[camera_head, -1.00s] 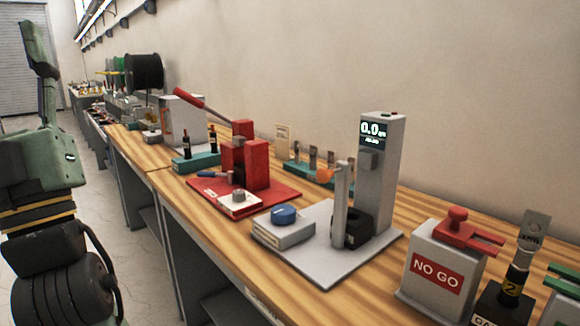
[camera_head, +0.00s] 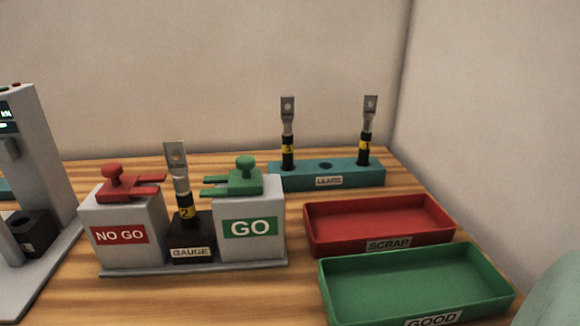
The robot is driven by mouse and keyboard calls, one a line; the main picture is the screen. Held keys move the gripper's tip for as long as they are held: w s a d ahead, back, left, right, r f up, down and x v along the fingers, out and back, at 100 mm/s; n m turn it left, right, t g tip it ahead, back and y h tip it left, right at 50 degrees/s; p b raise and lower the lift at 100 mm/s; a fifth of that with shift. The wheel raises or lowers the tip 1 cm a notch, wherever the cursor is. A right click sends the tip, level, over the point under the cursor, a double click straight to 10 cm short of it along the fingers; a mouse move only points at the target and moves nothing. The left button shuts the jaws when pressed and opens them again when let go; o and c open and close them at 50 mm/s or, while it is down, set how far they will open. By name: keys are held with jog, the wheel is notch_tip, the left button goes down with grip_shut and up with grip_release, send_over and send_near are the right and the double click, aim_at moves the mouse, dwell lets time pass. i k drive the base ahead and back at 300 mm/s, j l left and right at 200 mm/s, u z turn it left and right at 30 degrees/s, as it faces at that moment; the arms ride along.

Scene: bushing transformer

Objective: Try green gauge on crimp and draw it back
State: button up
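The green gauge (camera_head: 240,178) rests on top of the grey GO block (camera_head: 250,240). It has a round knob, and its two prongs point left toward the crimp. The crimped lug (camera_head: 178,180) stands upright in the black GAUGE holder (camera_head: 190,238), with a yellow band marked 2. The green prongs end to the right of the lug, apart from it in this view. The red gauge (camera_head: 122,182) sits on the NO GO block (camera_head: 125,235), its prongs pointing right. My gripper is not in view.
A teal rack (camera_head: 325,175) behind holds two upright lugs with one empty hole between them. The red SCRAP tray (camera_head: 380,222) and green GOOD tray (camera_head: 415,285) are at the right and look empty. A grey display stand (camera_head: 45,150) is at the left edge.

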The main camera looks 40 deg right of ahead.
aim_at(248, 180)
jog(key=z, duration=0.75)
jog(key=k+j+u, duration=0.1)
jog(key=k+j, duration=0.45)
jog(key=j, duration=0.15)
jog(key=u, duration=0.05)
